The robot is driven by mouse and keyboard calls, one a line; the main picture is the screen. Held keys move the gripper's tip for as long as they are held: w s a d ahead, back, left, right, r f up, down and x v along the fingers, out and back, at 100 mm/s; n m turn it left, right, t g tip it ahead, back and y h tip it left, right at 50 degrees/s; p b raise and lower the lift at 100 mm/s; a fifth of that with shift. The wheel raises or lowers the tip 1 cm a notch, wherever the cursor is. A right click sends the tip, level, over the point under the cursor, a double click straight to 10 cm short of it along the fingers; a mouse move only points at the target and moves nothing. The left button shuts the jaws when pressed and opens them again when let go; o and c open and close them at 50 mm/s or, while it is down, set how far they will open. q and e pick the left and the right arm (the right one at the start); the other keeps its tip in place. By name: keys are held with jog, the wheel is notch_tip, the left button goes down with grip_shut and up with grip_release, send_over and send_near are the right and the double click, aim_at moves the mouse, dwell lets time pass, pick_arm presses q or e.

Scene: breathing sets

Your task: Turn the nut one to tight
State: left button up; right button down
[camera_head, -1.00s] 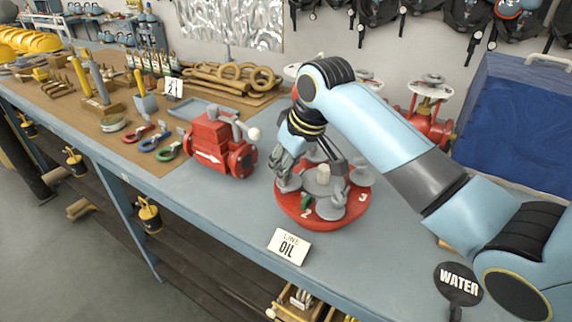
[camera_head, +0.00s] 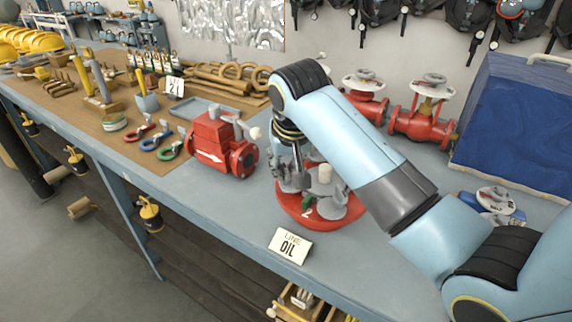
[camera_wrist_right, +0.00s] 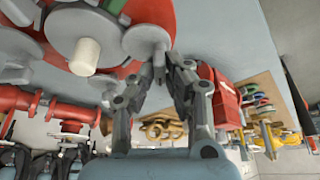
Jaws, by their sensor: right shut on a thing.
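A red round flange (camera_head: 290,212) stands on the bench with grey round parts and a pale central post (camera_head: 325,173) on top. The number 2 shows on its front rim; a number 1 is not readable. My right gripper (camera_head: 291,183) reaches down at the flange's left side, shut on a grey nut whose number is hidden. In the right wrist view my fingers (camera_wrist_right: 160,72) are close together at the edge of a grey disc (camera_wrist_right: 148,38) on the red flange (camera_wrist_right: 110,62). My left gripper is out of view.
A red valve block (camera_head: 212,148) stands just left of the flange. Red pipe valves (camera_head: 425,122) and a blue bin (camera_head: 520,120) are behind. A blue valve (camera_head: 495,203) lies right of my arm.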

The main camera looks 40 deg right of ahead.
dwell(0.3)
jog(key=c, duration=1.4)
grip_release()
jog(key=shift+o, duration=0.2)
jog(key=shift+r, duration=0.1)
jog(key=v, duration=1.1)
jog(key=shift+s+r, duration=0.25)
jog(key=shift+r, duration=0.1)
